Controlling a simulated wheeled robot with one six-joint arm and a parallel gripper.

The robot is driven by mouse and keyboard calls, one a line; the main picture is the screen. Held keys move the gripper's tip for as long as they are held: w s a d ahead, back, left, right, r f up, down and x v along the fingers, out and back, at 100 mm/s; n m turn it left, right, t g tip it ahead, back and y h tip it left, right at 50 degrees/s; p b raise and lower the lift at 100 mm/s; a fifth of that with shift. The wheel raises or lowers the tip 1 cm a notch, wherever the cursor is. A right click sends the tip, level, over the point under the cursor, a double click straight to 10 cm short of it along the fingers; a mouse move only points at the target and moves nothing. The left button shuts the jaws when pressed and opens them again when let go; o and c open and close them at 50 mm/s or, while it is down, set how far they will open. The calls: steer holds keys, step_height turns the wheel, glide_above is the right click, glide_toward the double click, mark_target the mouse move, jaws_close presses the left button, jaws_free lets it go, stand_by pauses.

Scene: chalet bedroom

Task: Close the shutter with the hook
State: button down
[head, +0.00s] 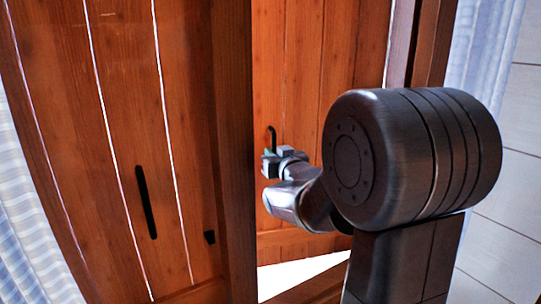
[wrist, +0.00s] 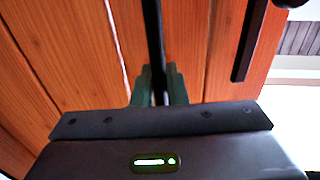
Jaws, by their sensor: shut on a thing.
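The wooden shutter shows as two plank leaves in the head view. The left leaf (head: 120,110) is nearer, and the right leaf (head: 305,70) stands behind a thick vertical post. My gripper (head: 272,160) is in front of the right leaf, shut on the dark hook (head: 272,134), whose bent top stands out above the fingers. In the wrist view the green fingers of my gripper (wrist: 158,85) clasp the black rod of the hook (wrist: 154,35). The rod's lower end is hidden by the fingers and gripper body.
A black bar (head: 146,202) and a small black catch (head: 210,237) are on the left leaf. A black bar also shows in the wrist view (wrist: 248,42). Pale curtains (head: 30,220) hang at the sides. A bright gap (head: 300,273) opens below the right leaf.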

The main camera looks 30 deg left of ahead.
steer(key=w+d+b+v, duration=0.1)
steer(key=v, duration=0.9)
steer(key=shift+d, duration=0.35)
steer(key=shift+w, duration=0.1)
steer(key=c, duration=1.6)
jaws_free()
steer(key=shift+d, duration=0.1)
steer(key=shift+o, duration=0.2)
steer(key=shift+d, duration=0.15)
steer(key=p+v, duration=0.1)
steer(key=v, duration=1.2)
steer(key=shift+s+d, duration=0.25)
steer(key=shift+s, duration=0.05)
